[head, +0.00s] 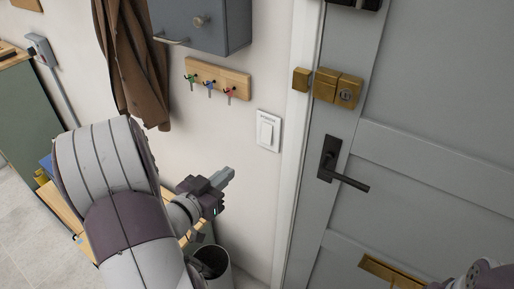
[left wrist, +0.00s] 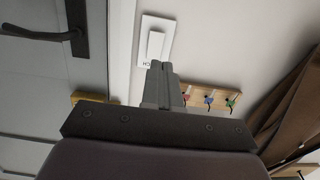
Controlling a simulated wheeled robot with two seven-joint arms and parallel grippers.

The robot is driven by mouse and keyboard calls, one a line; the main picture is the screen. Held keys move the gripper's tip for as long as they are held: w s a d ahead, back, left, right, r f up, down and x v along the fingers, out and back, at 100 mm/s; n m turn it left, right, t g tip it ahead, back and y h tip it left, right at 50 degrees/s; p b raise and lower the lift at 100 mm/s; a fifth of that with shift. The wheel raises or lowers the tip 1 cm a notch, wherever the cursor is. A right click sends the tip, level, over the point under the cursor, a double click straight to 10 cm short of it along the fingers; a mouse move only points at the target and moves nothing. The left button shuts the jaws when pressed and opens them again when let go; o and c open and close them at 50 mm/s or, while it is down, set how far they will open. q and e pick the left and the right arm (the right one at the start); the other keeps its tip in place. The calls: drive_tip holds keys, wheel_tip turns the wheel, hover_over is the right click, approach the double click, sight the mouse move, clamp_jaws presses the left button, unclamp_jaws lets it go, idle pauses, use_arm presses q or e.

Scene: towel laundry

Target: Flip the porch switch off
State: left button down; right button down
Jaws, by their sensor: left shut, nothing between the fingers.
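The porch switch (head: 268,131) is a white wall plate with a single rocker, left of the door frame; small lettering above the rocker is too small to read. It also shows in the left wrist view (left wrist: 155,42), which is turned upside down. My left gripper (head: 229,174) is shut and empty, below and to the left of the switch in the head view. In the left wrist view its closed fingertips (left wrist: 158,66) appear just beside the plate's lettered end; I cannot tell the exact gap. At the head view's lower right edge a part of my right arm shows, but not its fingers.
A grey door (head: 428,117) with a black lever handle (head: 333,160) and a brass lock (head: 337,89) stands right of the switch. A wooden key rack (head: 218,78), a grey wall box (head: 205,27) and a brown coat (head: 137,70) hang to the left. A bin (head: 212,265) stands below.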

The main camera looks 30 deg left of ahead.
sight(265, 142)
use_arm(q)
drive_tip(key=w, duration=0.4)
drive_tip(key=w+f, duration=0.1)
drive_tip(key=w, duration=0.4)
drive_tip(key=w+d, duration=0.1)
drive_tip(key=w, duration=0.3)
drive_tip(key=shift+w+f, duration=0.4)
